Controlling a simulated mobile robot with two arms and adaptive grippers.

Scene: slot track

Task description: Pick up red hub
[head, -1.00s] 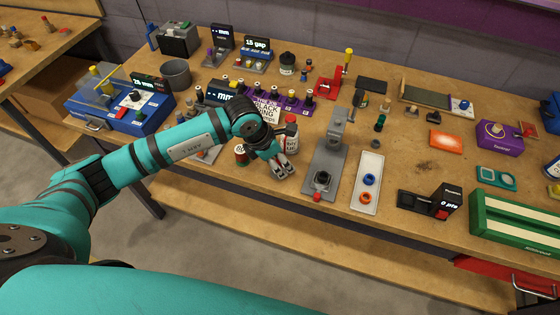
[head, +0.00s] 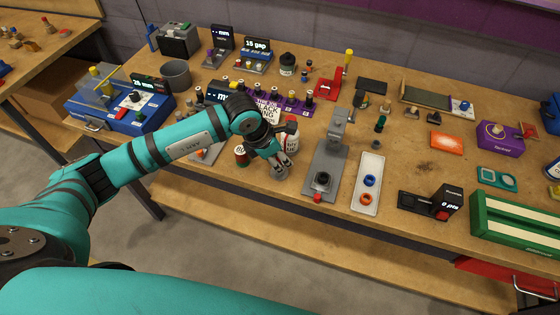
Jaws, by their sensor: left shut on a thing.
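My left gripper (head: 284,165) is in front of a white bottle (head: 292,144) with a red cap, near the table's front edge. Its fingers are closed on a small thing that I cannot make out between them. On the white tray (head: 363,208) to the right lie a blue ring (head: 369,180) and an orange-red ring (head: 365,199). I cannot tell whether the orange-red ring is the red hub, or whether the hub is hidden in my fingers. My right gripper is not in view.
A grey press (head: 325,165) with a red knob in front stands just right of the gripper. A purple rack (head: 292,103) with several bottles is behind. A black scale (head: 433,203) is farther right.

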